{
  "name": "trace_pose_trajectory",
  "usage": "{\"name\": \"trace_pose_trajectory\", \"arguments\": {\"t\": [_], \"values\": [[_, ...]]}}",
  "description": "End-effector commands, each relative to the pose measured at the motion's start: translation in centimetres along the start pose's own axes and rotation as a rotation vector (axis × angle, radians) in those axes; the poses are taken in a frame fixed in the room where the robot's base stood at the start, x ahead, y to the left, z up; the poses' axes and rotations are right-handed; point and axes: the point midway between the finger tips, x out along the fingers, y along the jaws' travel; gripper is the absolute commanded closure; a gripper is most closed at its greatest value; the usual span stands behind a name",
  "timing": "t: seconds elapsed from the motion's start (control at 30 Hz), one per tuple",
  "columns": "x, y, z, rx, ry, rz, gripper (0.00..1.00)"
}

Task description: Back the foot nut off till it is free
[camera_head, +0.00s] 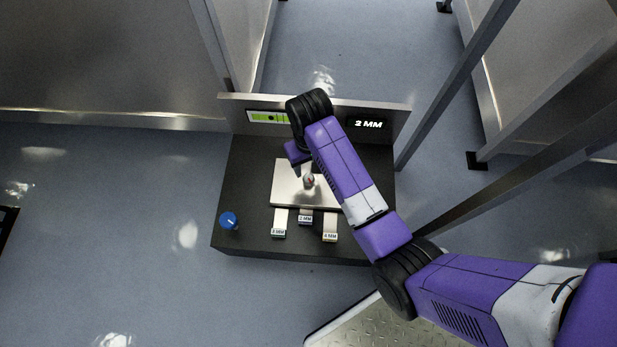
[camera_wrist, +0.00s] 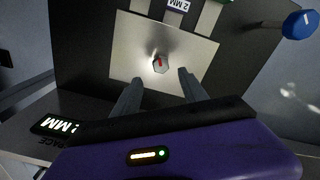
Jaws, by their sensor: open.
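The foot nut (camera_wrist: 160,65) is a small grey-green hex piece with a red mark on its top. It stands near the middle of a pale square plate (camera_wrist: 133,52). In the head view the nut (camera_head: 309,181) shows just beside my arm, on the same plate (camera_head: 288,196). My gripper (camera_wrist: 156,85) is open, its two grey fingers spread apart and pointing toward the nut. The nut lies a little beyond the fingertips in the wrist view, with nothing between the fingers. My arm hides part of the plate in the head view.
Labelled tabs, one reading 2 MM (camera_head: 305,217), lie along the plate's front edge. A blue knob (camera_head: 229,220) sits at the bench's left. The back panel carries a green level display (camera_head: 268,117) and a 2 MM sign (camera_head: 368,124). The dark bench top (camera_head: 250,170) is clear at left.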

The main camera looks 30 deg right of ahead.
Motion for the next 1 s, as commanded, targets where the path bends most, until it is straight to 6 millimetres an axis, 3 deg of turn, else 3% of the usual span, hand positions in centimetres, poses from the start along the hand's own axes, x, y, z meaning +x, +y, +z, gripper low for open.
{"name": "trace_pose_trajectory", "arguments": {"t": [0.5, 0.93, 1.0], "values": [[6.8, -0.2, 0.1, 0.001, -0.010, -0.002, 0.49], [7.7, -0.2, 0.1, 0.000, -0.008, -0.002, 0.49], [7.7, -0.2, 0.1, 0.000, -0.008, -0.002, 0.59]]}}
